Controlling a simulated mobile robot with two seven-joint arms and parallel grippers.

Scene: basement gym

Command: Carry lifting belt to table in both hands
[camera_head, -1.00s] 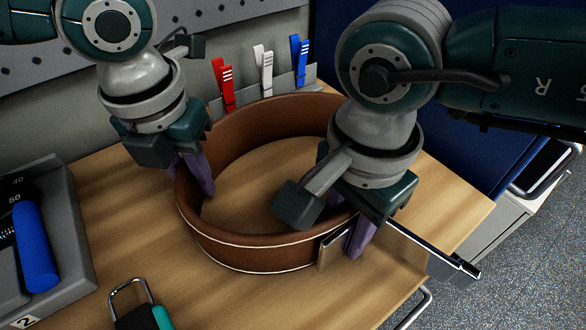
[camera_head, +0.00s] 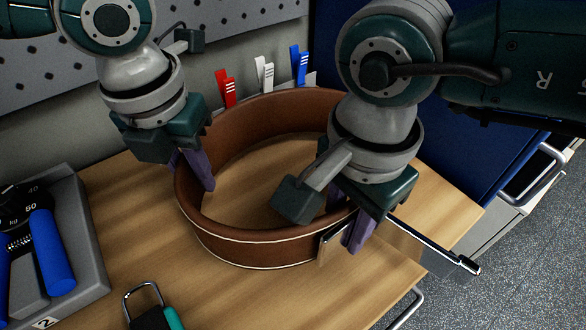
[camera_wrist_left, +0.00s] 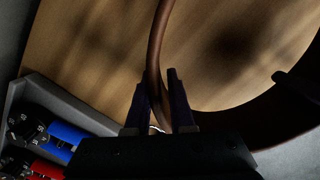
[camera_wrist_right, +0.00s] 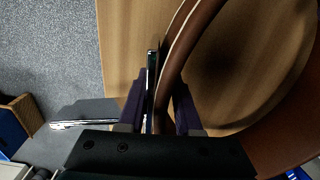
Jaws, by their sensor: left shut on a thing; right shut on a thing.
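The brown lifting belt (camera_head: 262,243) forms a loop standing on edge over the wooden table (camera_head: 130,220). I cannot tell whether its lower edge touches the tabletop. My left gripper (camera_head: 192,168) is shut on the belt's left wall, and the left wrist view shows the belt (camera_wrist_left: 154,60) between its fingers (camera_wrist_left: 160,105). My right gripper (camera_head: 350,232) is shut on the right front wall near the metal buckle (camera_head: 400,235). In the right wrist view the belt (camera_wrist_right: 180,50) runs between the fingers (camera_wrist_right: 160,110). My right arm hides part of the loop.
Red (camera_head: 226,88), white (camera_head: 264,74) and blue (camera_head: 299,65) clips stand behind the belt. A grey tray (camera_head: 85,270) with blue-handled items is at left, and a padlock-like item (camera_head: 150,308) at the front edge. A blue cabinet (camera_head: 455,150) is at right.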

